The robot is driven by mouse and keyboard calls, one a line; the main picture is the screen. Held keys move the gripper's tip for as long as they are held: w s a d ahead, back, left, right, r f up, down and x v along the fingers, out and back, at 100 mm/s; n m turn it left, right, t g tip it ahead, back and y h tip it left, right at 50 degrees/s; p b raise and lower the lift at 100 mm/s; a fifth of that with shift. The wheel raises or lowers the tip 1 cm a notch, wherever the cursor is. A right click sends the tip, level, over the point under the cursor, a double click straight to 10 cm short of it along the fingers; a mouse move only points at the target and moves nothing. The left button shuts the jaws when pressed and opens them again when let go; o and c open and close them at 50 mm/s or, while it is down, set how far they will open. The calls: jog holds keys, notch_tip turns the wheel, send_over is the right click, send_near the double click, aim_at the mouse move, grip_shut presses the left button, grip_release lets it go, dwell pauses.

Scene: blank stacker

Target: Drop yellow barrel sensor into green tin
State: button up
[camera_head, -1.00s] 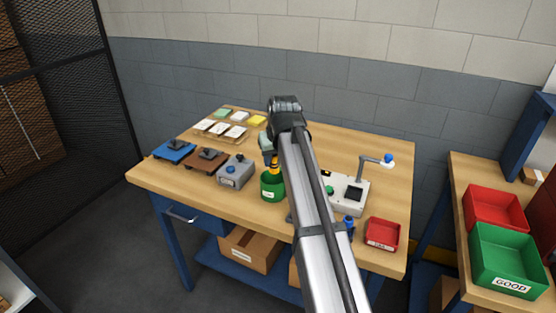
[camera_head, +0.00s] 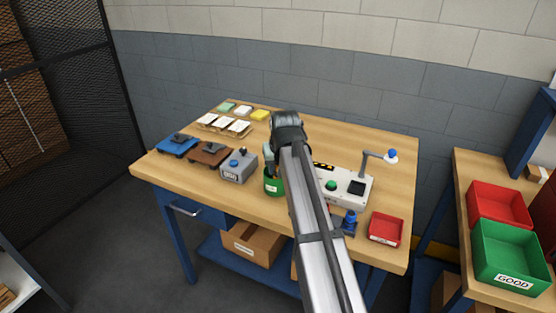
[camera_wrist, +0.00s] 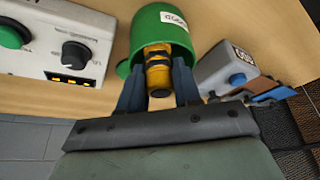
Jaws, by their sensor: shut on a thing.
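The green tin (camera_head: 279,190) stands on the wooden bench, left of my arm, with a white label on its side. It also shows in the wrist view (camera_wrist: 150,22), with its open mouth facing my gripper (camera_wrist: 158,82). My gripper is shut on the yellow barrel sensor (camera_wrist: 157,72), a yellow and black piece between the two fingers. The sensor's far end lies within the tin's mouth in the wrist view; how deep it sits I cannot tell. In the head view my gripper is over the tin, and the sensor is hidden.
A grey box with a blue button (camera_head: 238,167) stands close left of the tin. A white control panel (camera_head: 345,186) with a green button is to the right. A red tray (camera_head: 386,229) lies at the front right. Card stacks (camera_head: 225,125) are at the back left.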

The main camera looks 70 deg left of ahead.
jog(key=shift+f, duration=0.2)
jog(key=o, duration=1.2)
jog(key=shift+c, duration=0.2)
jog(key=v, duration=1.3)
jog(key=shift+d+r, duration=0.2)
jog(key=shift+r, duration=0.2)
